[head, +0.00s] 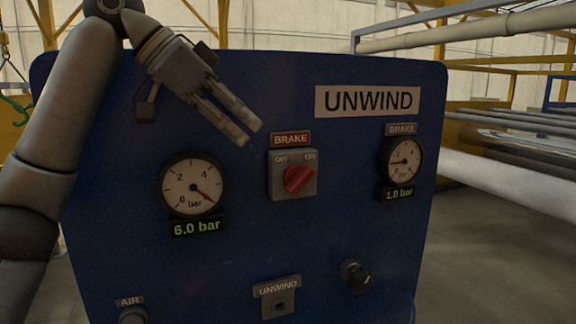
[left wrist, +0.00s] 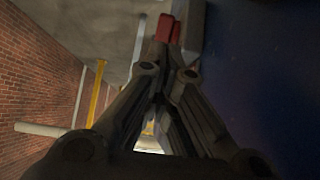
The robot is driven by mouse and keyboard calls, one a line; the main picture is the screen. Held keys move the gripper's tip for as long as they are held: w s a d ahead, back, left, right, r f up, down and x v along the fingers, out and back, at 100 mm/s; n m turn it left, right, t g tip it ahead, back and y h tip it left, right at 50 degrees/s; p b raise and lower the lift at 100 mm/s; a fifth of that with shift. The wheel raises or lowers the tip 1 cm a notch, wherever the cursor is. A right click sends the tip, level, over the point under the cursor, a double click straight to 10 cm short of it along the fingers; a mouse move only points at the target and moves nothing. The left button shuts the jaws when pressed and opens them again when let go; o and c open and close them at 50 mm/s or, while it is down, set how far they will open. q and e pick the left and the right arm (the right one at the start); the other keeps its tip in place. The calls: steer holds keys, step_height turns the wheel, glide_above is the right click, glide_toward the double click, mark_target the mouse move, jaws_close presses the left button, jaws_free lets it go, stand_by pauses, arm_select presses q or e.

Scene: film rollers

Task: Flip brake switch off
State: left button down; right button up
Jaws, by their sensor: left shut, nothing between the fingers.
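The brake switch (head: 299,179) is a red rotary knob on a grey square box marked OFF at left and ON at right. Its handle slants up to the right, toward ON. A red BRAKE label sits above it. My left gripper (head: 245,132) is shut and empty, up and to the left of the switch. Its fingers point down to the right, and it looks apart from the knob. In the left wrist view, the red knob (left wrist: 168,28) shows beyond the fingers (left wrist: 165,62). My right gripper is not in view.
The switch is on a blue panel (head: 240,245) with a 6.0 bar gauge (head: 193,184) to its left and a brake gauge (head: 403,160) to its right. A black knob (head: 355,273) and an UNWIND control (head: 279,303) sit below. Rollers (head: 520,182) stand at right.

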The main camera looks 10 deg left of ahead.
mark_target(298, 178)
arm_select(q)
steer(key=p+x, duration=0.3)
steer(key=x, duration=0.6)
steer(key=shift+w+d+f, duration=0.2)
steer(key=shift+w+d, duration=0.05)
steer(key=shift+w, duration=0.05)
steer(key=shift+w+d+f+p, duration=0.2)
steer(key=shift+d+f+p, duration=0.15)
steer(key=shift+f, duration=0.2)
